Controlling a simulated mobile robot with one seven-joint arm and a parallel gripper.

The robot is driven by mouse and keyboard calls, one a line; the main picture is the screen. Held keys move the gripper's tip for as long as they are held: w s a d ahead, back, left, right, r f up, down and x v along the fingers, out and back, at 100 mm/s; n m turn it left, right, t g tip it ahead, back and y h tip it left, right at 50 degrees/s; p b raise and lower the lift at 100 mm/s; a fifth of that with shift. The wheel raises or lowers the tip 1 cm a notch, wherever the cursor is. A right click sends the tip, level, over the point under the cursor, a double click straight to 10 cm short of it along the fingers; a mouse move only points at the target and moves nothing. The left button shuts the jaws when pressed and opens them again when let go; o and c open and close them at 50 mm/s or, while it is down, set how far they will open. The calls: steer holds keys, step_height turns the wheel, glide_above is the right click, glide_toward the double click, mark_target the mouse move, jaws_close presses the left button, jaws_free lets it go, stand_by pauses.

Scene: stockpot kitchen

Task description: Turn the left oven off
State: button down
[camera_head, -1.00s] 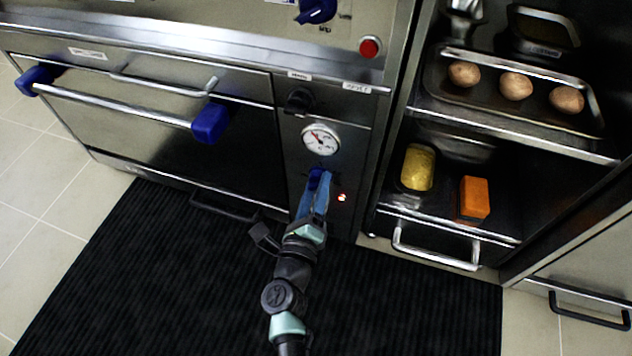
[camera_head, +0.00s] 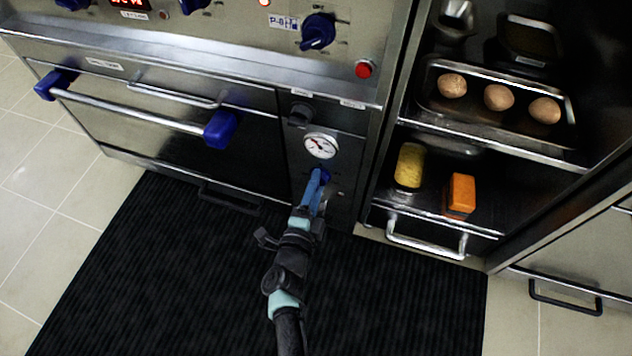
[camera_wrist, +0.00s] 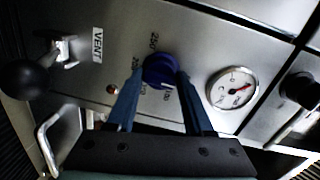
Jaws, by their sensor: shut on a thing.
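The oven (camera_head: 165,120) with a blue-ended door handle fills the left of the head view, its door shut. To its right, a narrow panel carries a round white gauge (camera_head: 321,146) and a blue knob (camera_wrist: 160,70) below it. My gripper (camera_head: 318,180) reaches this knob, with its blue fingers on both sides. In the wrist view my gripper (camera_wrist: 159,80) is shut on the knob, around which temperature numbers are printed. A small indicator lamp (camera_wrist: 112,89) beside the knob looks dull and unlit. The fingers hide part of the knob in the head view.
An open cabinet at right holds a tray (camera_head: 432,108) with three potatoes, a yellow item (camera_head: 409,165) and an orange block (camera_head: 461,194). A red button (camera_head: 365,69) and another blue knob (camera_head: 318,31) sit above. A black mat (camera_head: 130,275) covers the floor.

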steer(key=shift+r, duration=0.1)
stand_by(0.4)
steer(key=shift+w, duration=0.1)
steer(key=shift+c, duration=1.6)
jaws_free()
steer(key=shift+n, duration=0.3)
steer(key=p+v, duration=0.5)
steer(key=v, duration=0.8)
steer(key=shift+p, duration=0.35)
